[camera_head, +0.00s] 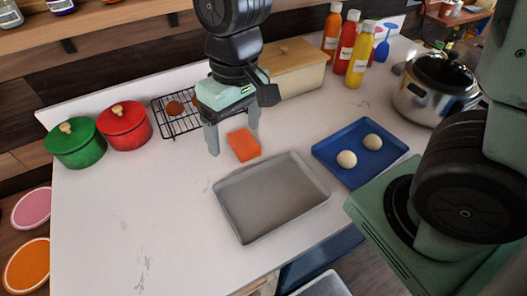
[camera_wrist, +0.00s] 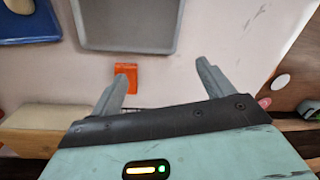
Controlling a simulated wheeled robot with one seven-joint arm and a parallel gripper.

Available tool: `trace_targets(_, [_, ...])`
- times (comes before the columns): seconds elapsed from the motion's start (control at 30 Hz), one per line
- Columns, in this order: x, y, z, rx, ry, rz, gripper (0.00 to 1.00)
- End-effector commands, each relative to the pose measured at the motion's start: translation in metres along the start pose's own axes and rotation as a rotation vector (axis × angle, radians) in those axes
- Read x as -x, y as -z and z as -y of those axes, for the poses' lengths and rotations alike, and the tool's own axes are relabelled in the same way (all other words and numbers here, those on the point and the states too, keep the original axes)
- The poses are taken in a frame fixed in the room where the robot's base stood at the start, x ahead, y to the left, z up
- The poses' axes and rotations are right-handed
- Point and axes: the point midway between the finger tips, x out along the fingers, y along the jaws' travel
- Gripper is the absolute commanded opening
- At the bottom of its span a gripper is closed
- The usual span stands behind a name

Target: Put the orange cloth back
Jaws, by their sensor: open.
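The orange cloth (camera_head: 244,145) lies as a small folded rectangle on the white counter, just behind the grey tray. My gripper (camera_head: 233,142) is open above the counter, with its fingers pointing down and the cloth close by them. In the wrist view the cloth (camera_wrist: 127,77) shows beyond the left fingertip, which overlaps its edge in the picture. My gripper (camera_wrist: 163,72) has its fingers wide apart there, with nothing between them. I cannot tell whether a finger touches the cloth.
The empty grey tray (camera_head: 268,203) is in front of the cloth. A blue tray (camera_head: 334,167) with two pale balls is to the right. Green (camera_head: 75,147) and red (camera_head: 124,130) pots, a wire rack (camera_head: 180,127) and a lidded bin (camera_head: 300,80) stand behind. The left counter is clear.

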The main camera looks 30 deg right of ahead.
Motion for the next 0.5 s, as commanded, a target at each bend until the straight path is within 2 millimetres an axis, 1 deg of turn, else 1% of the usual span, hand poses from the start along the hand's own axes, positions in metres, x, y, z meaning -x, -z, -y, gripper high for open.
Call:
trace_targets(0.03, [0.008,-0.022,0.013,0.065,0.0,-0.005,0.8])
trace_targets(0.1, [0.014,-0.05,0.025,0.15,-0.008,-0.004,0.8])
trace_targets(0.2, [0.017,-0.08,0.035,0.243,-0.025,-0.004,0.8])
trace_targets(0.3, [0.018,-0.099,0.038,0.298,-0.039,-0.004,0.8])
trace_targets(0.33, [0.018,-0.102,0.039,0.309,-0.042,-0.004,0.8])
trace_targets(0.4, [0.018,-0.106,0.039,0.322,-0.046,-0.003,0.8])
trace_targets(0.5, [0.018,-0.107,0.04,0.325,-0.047,-0.002,0.8])
